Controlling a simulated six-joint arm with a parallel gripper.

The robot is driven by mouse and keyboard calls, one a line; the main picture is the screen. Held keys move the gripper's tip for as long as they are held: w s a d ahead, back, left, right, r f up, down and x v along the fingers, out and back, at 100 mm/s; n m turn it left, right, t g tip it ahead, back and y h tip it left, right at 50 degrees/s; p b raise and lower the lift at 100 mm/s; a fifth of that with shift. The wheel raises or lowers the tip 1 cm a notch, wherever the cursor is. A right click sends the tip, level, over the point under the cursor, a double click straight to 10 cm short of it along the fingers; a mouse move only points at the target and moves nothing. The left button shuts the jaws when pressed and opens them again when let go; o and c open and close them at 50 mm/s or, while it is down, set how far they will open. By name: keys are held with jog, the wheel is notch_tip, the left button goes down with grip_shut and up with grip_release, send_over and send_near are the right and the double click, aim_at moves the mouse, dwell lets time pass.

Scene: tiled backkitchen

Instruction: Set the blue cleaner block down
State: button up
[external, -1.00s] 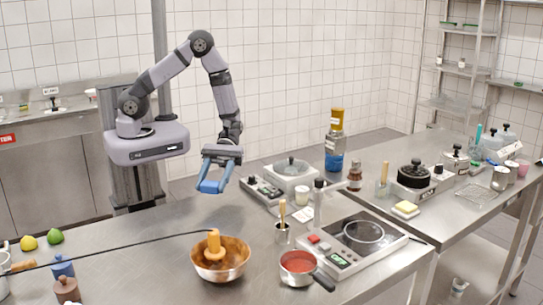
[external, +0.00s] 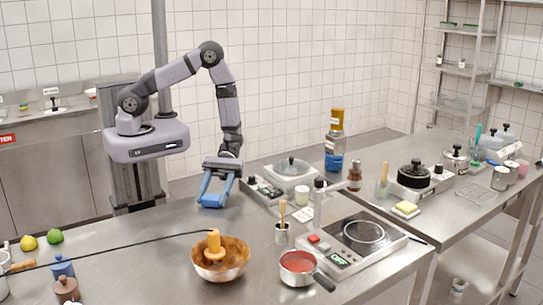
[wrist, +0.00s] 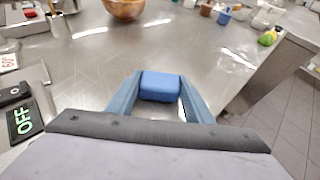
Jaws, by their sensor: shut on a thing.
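The blue cleaner block (external: 212,201) is between the fingertips of my gripper (external: 216,196), low over the steel counter near its back edge. In the wrist view the block (wrist: 160,86) sits between the two blue fingers of my gripper (wrist: 160,92), which are shut on it. The block looks level and is at or very close to the counter surface (external: 165,240); I cannot tell whether it touches. Its sides are partly hidden by the fingers.
A copper bowl (external: 233,270) with a wooden-coloured tool stands in front. The counter around the block is clear.

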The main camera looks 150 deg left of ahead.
jog(key=shift+f, duration=0.1)
jog(key=shift+f, duration=0.1)
jog(key=o, duration=1.1)
jog(key=shift+r, duration=0.25)
jog(key=shift+s+a, duration=0.1)
jog(key=shift+a, duration=0.15)
jog(key=b+v, duration=0.4)
jog(key=v, duration=0.6)
jog(key=shift+v, duration=0.75)
